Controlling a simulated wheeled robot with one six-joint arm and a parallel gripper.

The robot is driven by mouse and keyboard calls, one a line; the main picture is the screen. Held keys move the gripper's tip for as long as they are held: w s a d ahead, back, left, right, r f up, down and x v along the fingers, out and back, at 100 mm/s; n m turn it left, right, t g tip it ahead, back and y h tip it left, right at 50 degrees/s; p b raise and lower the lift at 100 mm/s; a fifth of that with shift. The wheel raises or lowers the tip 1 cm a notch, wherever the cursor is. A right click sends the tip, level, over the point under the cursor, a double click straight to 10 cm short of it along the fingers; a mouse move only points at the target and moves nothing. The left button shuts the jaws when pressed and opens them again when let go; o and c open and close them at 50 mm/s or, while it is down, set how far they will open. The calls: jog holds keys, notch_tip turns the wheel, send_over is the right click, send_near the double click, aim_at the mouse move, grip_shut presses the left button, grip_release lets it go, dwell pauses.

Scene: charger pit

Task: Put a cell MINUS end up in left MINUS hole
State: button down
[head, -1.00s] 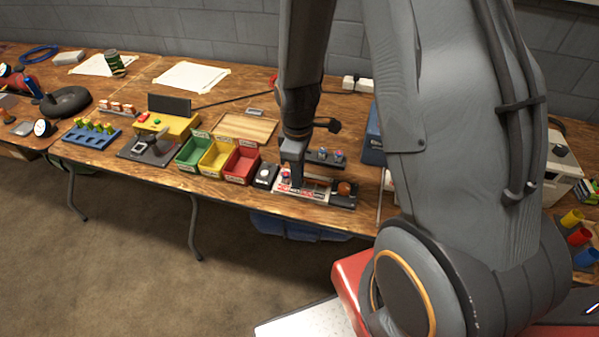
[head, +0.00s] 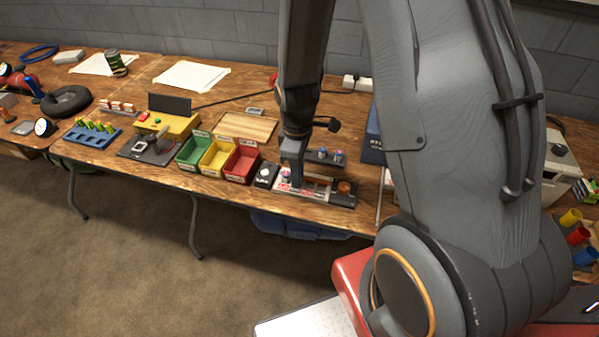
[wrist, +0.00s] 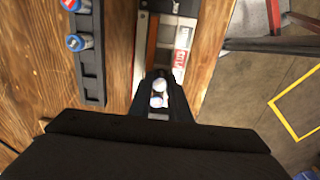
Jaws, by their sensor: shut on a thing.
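My gripper (wrist: 159,97) is shut on a cell (wrist: 157,101), whose pale end shows between the fingertips in the wrist view. A second pale round shape (wrist: 160,84) shows just beyond it; I cannot tell if it is another cell. In the head view my gripper (head: 294,184) points down over the left part of the charger (head: 318,202). A small blue and red cell end (head: 285,173) shows beside the fingers there. The charger's red and white label (wrist: 183,38) shows in the wrist view. The MINUS hole and the held cell's lower end are hidden by the fingers.
Left of the charger are a dark box with a white knob (head: 265,175) and red (head: 241,166), yellow and green bins. An orange-brown dome (head: 344,187) sits at the charger's right end.

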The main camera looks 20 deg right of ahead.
jog(key=shift+f, duration=0.25)
dwell(0.5)
jog(key=c, duration=1.6)
grip_release()
jog(key=shift+o, duration=0.2)
jog(key=shift+r, duration=0.15)
jog(key=shift+r+p, duration=2.95)
jog(key=shift+r, duration=0.45)
